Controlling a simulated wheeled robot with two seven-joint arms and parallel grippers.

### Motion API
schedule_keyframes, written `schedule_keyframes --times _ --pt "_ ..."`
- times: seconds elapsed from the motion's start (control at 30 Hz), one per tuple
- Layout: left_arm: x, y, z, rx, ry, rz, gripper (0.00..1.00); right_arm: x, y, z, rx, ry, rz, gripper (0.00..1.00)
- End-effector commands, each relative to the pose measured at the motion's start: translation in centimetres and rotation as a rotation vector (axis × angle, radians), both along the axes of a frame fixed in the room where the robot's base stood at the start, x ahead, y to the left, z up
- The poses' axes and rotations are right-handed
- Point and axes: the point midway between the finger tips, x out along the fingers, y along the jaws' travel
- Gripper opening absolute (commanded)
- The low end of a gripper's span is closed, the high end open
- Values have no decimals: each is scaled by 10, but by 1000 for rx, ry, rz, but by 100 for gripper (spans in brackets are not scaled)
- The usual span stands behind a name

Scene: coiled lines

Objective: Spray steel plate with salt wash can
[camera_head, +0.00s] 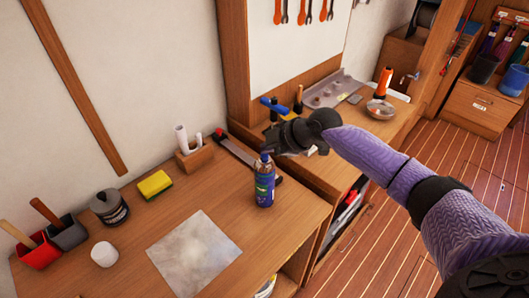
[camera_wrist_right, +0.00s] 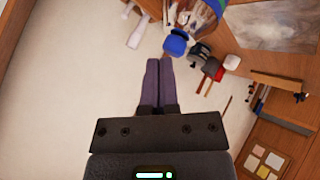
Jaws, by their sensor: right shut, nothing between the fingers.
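The spray can (camera_head: 265,186), blue with a printed label and a dark blue cap, stands upright on the workbench near its right edge. The steel plate (camera_head: 194,253), a mottled grey square, lies flat to the left and in front of it. My right gripper (camera_head: 268,148) is just above and behind the can's cap in the head view. In the right wrist view the two fingers (camera_wrist_right: 159,62) are together and empty, with a blue cap (camera_wrist_right: 176,42) beyond their tips. Part of the plate (camera_wrist_right: 278,25) shows there at top right. My left gripper is not in view.
A yellow sponge (camera_head: 154,185), a dark jar (camera_head: 109,207), a white pot (camera_head: 104,254) and red and grey holders (camera_head: 38,251) stand at the left. A wooden block with white tubes (camera_head: 194,155) is at the back. A second bench (camera_head: 345,170) lies to the right.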

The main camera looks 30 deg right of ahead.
Motion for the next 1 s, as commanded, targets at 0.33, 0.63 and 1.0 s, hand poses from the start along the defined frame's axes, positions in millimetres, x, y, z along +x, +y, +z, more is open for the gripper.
schedule_keyframes --times 0.33,0.63,1.0 --pt "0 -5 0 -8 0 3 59 0 0 0 0 0 0 0" --pt "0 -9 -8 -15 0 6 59 0 0 -10 0 1 1 0" --pt "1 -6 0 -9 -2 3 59 0 0 -1 -1 2 1 0"
